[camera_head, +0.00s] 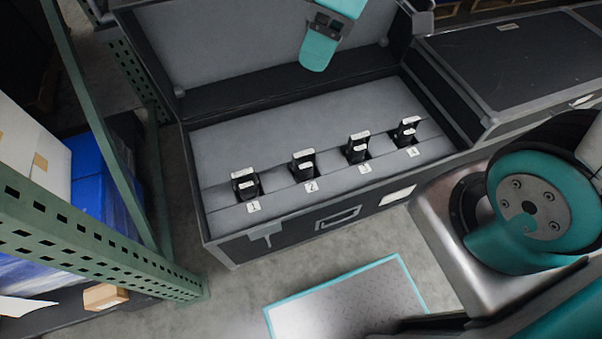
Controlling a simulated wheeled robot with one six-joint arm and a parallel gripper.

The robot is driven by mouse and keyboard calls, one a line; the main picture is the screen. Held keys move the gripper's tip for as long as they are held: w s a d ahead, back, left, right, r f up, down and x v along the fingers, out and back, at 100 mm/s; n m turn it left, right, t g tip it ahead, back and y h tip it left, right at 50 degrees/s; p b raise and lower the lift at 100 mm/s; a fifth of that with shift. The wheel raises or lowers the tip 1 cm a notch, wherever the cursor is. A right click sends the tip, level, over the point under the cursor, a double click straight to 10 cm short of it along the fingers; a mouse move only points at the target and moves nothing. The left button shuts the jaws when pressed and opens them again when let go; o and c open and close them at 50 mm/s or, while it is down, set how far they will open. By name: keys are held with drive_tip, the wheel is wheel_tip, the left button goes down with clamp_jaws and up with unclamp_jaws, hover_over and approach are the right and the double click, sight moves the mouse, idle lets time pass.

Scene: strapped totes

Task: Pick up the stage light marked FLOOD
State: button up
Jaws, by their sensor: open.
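Several small black stage lights stand in a row in the grey foam of an open flight case (340,220). From left they are the light at slot 1 (246,187), the light at slot 2 (304,168), the light at slot 3 (358,150) and the light at slot 4 (407,133). Each has white labels, too small to read, so I cannot tell which is marked FLOOD. My gripper (319,52), teal and dark, hangs at the top centre in front of the raised lid, apart from and above the lights. It is open and holds nothing visible.
The raised lid (240,45) stands behind the case. A closed black case (515,55) is at the right. A green perforated rack (90,240) with blue bins (88,185) stands at the left. A teal-edged panel (345,300) is in front. My arm fills the right.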

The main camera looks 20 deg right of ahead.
drive_tip(key=w+d+f+n+b, duration=0.2)
drive_tip(key=w+f+b, duration=0.15)
drive_tip(key=f, duration=0.45)
drive_tip(key=w+d+f+n+b, duration=0.1)
drive_tip(key=w+d+f+b, duration=0.15)
drive_tip(key=w+f, duration=0.4)
drive_tip(key=n+b, duration=0.4)
drive_tip(key=b, duration=0.1)
approach(304, 153)
drive_tip(key=x, duration=0.1)
drive_tip(key=b+x, duration=0.2)
drive_tip(key=x, duration=0.1)
drive_tip(key=shift+w+f, duration=0.1)
drive_tip(key=shift+w, duration=0.25)
drive_tip(key=shift+s+b+x, duration=0.2)
drive_tip(key=shift+b+x, duration=0.35)
drive_tip(key=shift+x, duration=1.05)
drive_tip(key=shift+s+b+x, duration=0.15)
drive_tip(key=shift+b+x, duration=0.35)
drive_tip(key=shift+x, duration=1.05)
clamp_jaws()
